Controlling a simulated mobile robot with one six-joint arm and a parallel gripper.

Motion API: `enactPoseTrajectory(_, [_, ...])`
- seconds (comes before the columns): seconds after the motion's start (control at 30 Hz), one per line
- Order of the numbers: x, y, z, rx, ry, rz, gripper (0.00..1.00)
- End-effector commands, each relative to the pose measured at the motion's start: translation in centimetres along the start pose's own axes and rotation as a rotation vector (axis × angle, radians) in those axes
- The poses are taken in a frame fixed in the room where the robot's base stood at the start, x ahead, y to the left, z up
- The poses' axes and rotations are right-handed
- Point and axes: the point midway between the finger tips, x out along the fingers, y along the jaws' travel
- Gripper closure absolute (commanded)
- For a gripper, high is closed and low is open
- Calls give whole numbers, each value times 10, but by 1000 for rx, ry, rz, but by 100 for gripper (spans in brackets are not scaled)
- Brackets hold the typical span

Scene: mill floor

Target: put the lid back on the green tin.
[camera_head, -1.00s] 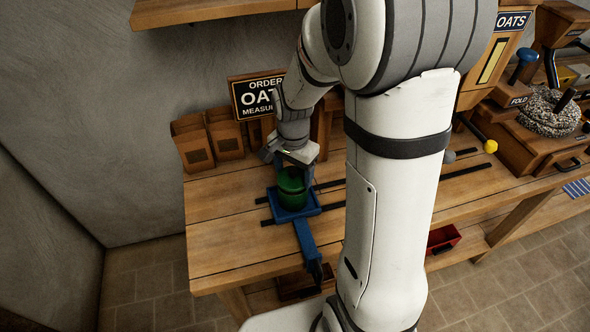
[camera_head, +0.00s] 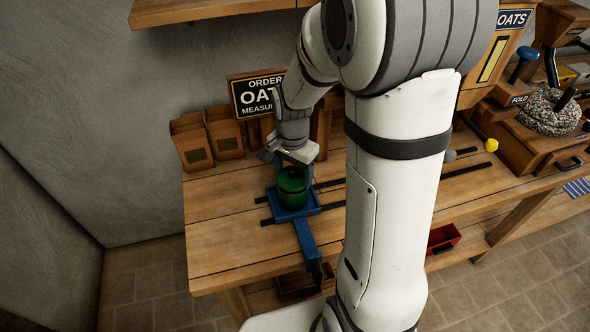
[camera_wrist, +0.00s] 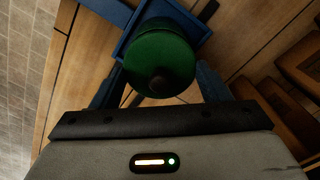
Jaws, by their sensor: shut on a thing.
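The green tin (camera_head: 292,200) stands upright on a blue tray-like holder (camera_head: 312,211) on the wooden bench. My gripper (camera_head: 294,170) points down right over it, its two blue fingers on either side of the green lid (camera_head: 291,180). In the wrist view the round lid (camera_wrist: 158,50), with a dark knob (camera_wrist: 160,81), sits between the spread fingers of my gripper (camera_wrist: 160,78). The lid covers the tin's mouth from above. I cannot tell whether it is fully seated. The blue holder (camera_wrist: 129,47) shows around it.
Brown paper bags (camera_head: 224,140) and an oats order sign (camera_head: 252,98) stand behind the tin. A blue handle (camera_head: 309,243) extends forward from the holder. Dark rails (camera_head: 330,205) run along the bench. Bare bench lies left of the tin.

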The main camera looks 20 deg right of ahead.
Motion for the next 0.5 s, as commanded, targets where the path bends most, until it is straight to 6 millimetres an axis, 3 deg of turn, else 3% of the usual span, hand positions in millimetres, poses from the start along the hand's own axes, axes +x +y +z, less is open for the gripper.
enactPoseTrajectory(0.1, [0,0,0,0,0,0,53])
enactPoseTrajectory(0.13, [0,0,0,0,0,0,28])
enactPoseTrajectory(0.4, [0,0,0,-1,0,0,6])
enactPoseTrajectory(0.5, [0,0,0,-1,0,0,5])
